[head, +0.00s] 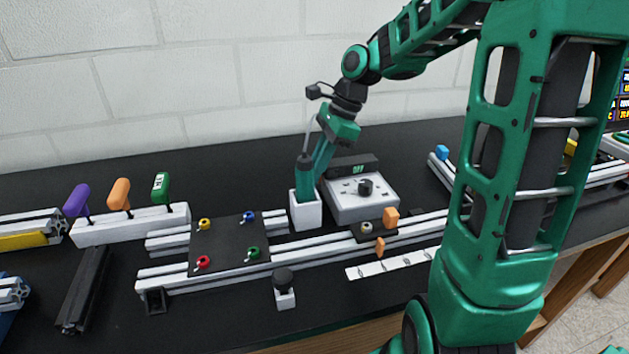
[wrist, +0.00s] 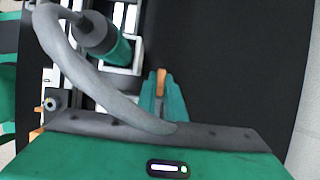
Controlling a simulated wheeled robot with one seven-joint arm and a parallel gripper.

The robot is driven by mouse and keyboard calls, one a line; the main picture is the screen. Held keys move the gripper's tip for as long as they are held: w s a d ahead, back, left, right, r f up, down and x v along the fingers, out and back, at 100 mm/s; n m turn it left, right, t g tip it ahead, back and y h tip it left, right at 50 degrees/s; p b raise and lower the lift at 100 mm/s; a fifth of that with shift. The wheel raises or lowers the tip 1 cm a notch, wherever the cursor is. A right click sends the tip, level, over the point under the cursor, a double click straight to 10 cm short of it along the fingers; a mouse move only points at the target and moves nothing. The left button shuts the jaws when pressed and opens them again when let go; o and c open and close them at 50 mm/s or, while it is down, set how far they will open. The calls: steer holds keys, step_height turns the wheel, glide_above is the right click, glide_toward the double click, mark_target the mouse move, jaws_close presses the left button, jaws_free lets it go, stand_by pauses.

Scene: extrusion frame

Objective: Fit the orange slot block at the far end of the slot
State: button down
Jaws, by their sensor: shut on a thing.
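My gripper (head: 322,160) is shut on a small orange piece, taken to be the orange slot block (wrist: 161,82), which shows between the green fingertips (wrist: 162,98) in the wrist view. In the head view the held piece is hidden, and the fingers are just behind and right of a white holder (head: 306,213). The long pale extrusion rail (head: 320,257) runs across the table in front of the holder. An orange block (head: 391,216) and a smaller orange piece (head: 380,245) are at its right part. I cannot tell which slot is the target.
A green-handled corded tool (head: 304,178) stands in the white holder, close beside my fingers. A grey control box (head: 362,197) is just right. A dark plate with coloured knobs (head: 230,240) lies left. Bare black table (wrist: 225,70) is right of my fingers in the wrist view.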

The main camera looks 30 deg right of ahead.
steer(key=shift+f, duration=1.6)
steer(key=c, duration=1.8)
jaws_free()
steer(key=shift+c, duration=0.2)
